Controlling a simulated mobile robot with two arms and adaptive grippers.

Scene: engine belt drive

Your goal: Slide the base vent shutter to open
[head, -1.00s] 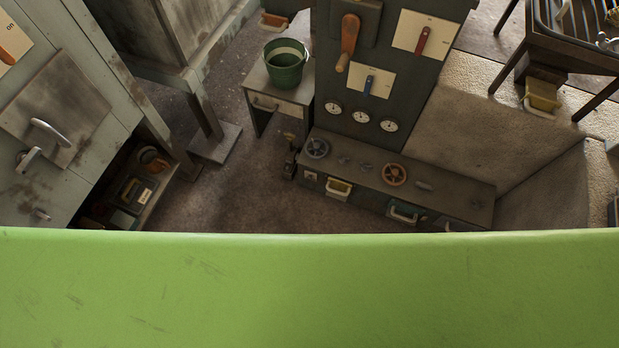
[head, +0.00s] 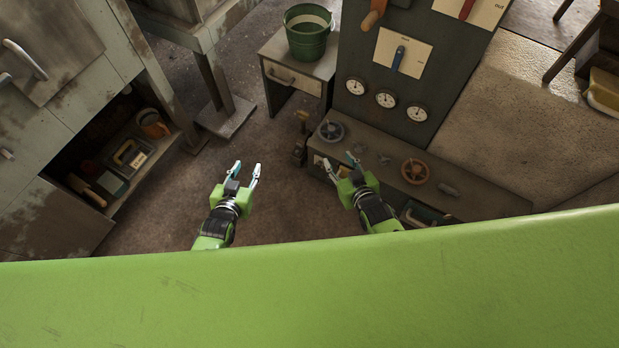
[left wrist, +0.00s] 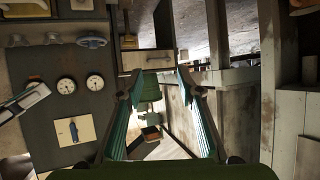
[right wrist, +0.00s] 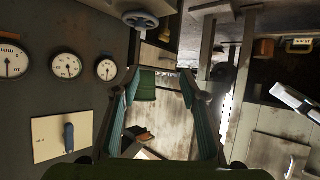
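The low base (head: 485,204) of the dark machine shows in the head view, right of centre. I cannot make out the vent shutter for certain; much of the base's front face is hidden behind my right arm and the green edge. My right gripper (head: 338,162) is open and empty, in front of the base's left end in the picture. My left gripper (head: 247,168) is open and empty over the floor, left of the base and apart from it. Both wrist views show spread fingers with nothing held between them.
Handwheels, one grey (head: 331,131) and one orange (head: 415,171), stand on the base top. Gauges (head: 385,99) and a blue lever (head: 398,58) are above. A green bucket (head: 307,32) stands on a drawer table (head: 292,85). A cabinet (head: 60,150) is at left.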

